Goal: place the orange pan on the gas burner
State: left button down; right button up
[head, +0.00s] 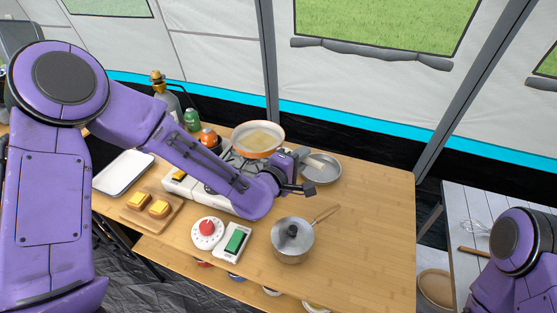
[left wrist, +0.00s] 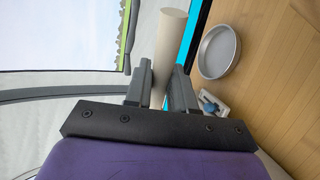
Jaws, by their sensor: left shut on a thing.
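The orange pan (head: 260,151) has a pale inside and holds something yellowish. It is at the back of the table, beside or over the far part of the white gas burner (head: 178,186); I cannot tell if it touches. My left gripper (head: 303,172) is shut on the pan's cream handle (head: 322,161), which shows between the fingers (left wrist: 160,85) in the left wrist view as a pale cylinder (left wrist: 171,40). My left forearm hides much of the burner. My right gripper is out of view; only part of my right arm shows at the lower right.
A round metal dish (head: 325,174) is close to the gripper's right. A lidded pot (head: 292,248), a red-knobbed timer (head: 207,233) and a green-topped device (head: 236,242) stand in front. A board (head: 150,222) with toasts and a white tray (head: 122,172) lie left. The table's right side is clear.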

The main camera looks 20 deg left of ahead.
pick_arm(q)
jog(key=w+a+f+p, duration=0.1)
jog(key=w+a+f, duration=0.4)
jog(key=f, duration=0.5)
jog(key=shift+w+a+f+p, duration=0.15)
jog(key=shift+a+f+p, duration=0.05)
jog(key=shift+p, duration=0.1)
jog(key=c, duration=1)
grip_release()
jog(key=shift+f, duration=0.1)
jog(key=shift+o, duration=0.3)
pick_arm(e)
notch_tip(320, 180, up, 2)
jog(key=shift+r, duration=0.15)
pick_arm(q)
jog(key=shift+s+a, duration=0.1)
jog(key=shift+s, duration=0.1)
jog(key=b+v, duration=0.2)
jog(key=v, duration=0.9)
jog(key=shift+s+r, duration=0.3)
jog(key=shift+r, duration=0.05)
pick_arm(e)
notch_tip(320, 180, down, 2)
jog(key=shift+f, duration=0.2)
